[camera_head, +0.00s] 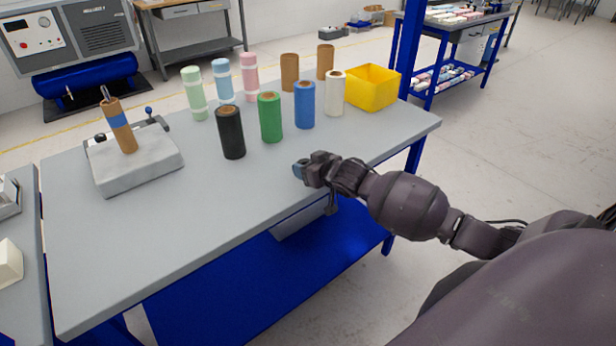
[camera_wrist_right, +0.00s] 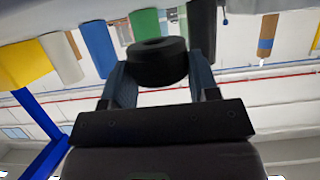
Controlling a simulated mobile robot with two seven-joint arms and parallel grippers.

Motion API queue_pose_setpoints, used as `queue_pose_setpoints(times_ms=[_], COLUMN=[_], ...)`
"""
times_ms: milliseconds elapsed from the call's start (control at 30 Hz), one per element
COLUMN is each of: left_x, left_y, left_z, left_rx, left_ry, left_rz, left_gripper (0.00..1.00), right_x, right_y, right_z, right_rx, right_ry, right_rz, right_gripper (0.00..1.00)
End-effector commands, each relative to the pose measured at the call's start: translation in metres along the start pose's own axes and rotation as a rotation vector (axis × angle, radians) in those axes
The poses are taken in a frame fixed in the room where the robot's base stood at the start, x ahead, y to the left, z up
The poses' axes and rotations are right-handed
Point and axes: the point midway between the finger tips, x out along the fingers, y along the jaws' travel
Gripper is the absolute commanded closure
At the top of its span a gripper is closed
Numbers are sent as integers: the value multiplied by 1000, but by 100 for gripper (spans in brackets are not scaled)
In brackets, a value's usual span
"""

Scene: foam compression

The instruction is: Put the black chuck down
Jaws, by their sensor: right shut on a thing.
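My right gripper (camera_head: 303,171) is over the grey table, near its front edge, in front of the coloured rolls. In the right wrist view my right gripper (camera_wrist_right: 160,68) is shut on the black chuck (camera_wrist_right: 158,60), a short round black piece between its two blue-grey fingers. The chuck cannot be made out in the head view, where the hand hides it. Whether it touches the table cannot be told. My left gripper is not in view.
On the table (camera_head: 230,215) stand black (camera_head: 231,135), green (camera_head: 270,118), blue (camera_head: 304,105) and white (camera_head: 335,94) rolls, with more behind. A yellow bin (camera_head: 372,88) is at the right. A grey device (camera_head: 135,165) holding a brown roll (camera_head: 119,126) is at the left. The front middle is clear.

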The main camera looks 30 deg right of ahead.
Motion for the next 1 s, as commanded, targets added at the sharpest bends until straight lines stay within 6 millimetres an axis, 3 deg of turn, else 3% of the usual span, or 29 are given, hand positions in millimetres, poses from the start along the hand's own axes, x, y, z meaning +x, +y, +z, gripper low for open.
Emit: queue_pose_setpoints(times_ms=[233, 633, 667, 800, 1000], left_x=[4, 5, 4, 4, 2], left_y=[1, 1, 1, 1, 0], left_z=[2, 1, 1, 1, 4], left_rx=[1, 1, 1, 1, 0], left_ry=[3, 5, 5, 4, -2], left_rz=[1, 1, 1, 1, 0], left_gripper=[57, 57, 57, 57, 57], right_x=[12, 14, 14, 14, 14], right_y=[0, 0, 0, 0, 0], right_z=[31, 35, 35, 35, 35], right_rx=[2, 0, 0, 0, 0], right_ry=[-3, -2, -2, -2, -2], right_rz=[0, 1, 1, 1, 1], right_gripper=[70, 70, 42, 21, 20])
